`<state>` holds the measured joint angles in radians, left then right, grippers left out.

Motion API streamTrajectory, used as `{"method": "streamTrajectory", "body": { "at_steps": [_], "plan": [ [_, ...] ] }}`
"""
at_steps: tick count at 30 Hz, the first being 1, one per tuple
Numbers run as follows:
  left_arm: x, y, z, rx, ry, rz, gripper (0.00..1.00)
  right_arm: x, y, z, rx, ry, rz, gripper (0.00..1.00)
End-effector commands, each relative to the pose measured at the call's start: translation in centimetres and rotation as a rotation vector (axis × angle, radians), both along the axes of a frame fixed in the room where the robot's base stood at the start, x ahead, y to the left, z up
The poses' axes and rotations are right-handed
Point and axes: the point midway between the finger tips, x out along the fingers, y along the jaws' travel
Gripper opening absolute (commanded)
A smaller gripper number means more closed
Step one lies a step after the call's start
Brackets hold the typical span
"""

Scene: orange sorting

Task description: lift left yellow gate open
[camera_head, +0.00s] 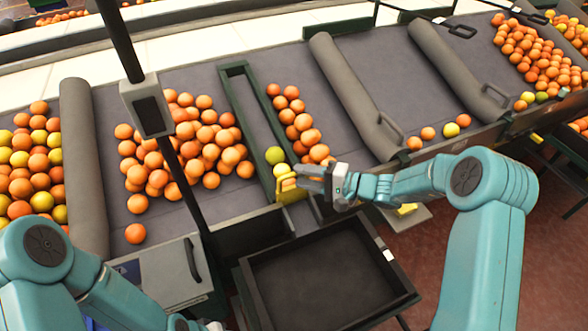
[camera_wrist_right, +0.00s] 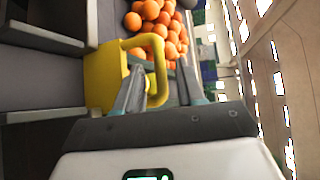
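The yellow gate (camera_head: 289,193) closes the front end of a narrow green-framed lane and stands low. Its handle is a yellow loop. In the right wrist view the gate (camera_wrist_right: 100,75) and its loop (camera_wrist_right: 158,68) are close ahead. My right gripper (camera_head: 300,177) is at the gate from the right. Its two fingers (camera_wrist_right: 160,88) are apart, with the loop's outer bar between them; I cannot tell whether they touch it. A yellow-green orange (camera_head: 275,155) and a yellow one lie just behind the gate. My left arm is at the bottom left; its fingers are out of view.
An empty black tray (camera_head: 322,277) stands below the gate. Oranges (camera_head: 300,122) fill the strip right of the lane, and a large pile (camera_head: 185,145) lies to its left. Padded grey dividers (camera_head: 352,92) separate the lanes. A dark post (camera_head: 150,105) crosses the view at left.

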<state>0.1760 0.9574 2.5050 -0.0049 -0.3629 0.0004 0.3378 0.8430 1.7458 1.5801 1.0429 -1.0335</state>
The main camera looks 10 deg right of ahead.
Motion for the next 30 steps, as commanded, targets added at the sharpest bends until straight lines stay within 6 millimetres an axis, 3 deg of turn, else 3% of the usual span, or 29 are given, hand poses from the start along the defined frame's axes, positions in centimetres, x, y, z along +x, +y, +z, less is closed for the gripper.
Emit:
{"method": "streamTrajectory", "body": {
  "at_steps": [6,16,17,20,26,30],
  "plan": [
    [0.0,0.0,0.7,0.000,0.000,0.000,0.43,1.7,2.3,-0.4,0.000,0.000,0.001,0.39],
    [0.0,0.0,0.7,0.000,0.000,0.000,0.43,2.1,2.7,-0.5,-0.001,-0.001,-0.001,0.39],
    [0.0,0.0,0.7,0.000,0.000,0.000,0.43,2.1,2.6,-0.5,-0.001,-0.001,-0.001,0.35],
    [0.0,0.0,0.7,0.000,0.000,0.000,0.43,2.0,2.6,-0.5,0.000,0.000,-0.001,0.03],
    [0.0,0.0,0.7,0.000,0.000,0.000,0.43,2.0,2.6,-0.3,-0.001,-0.001,-0.001,0.00],
    [0.0,0.0,0.5,0.000,0.000,0.000,0.43,2.1,2.6,2.1,-0.001,-0.007,0.000,0.00]
  ]
}}
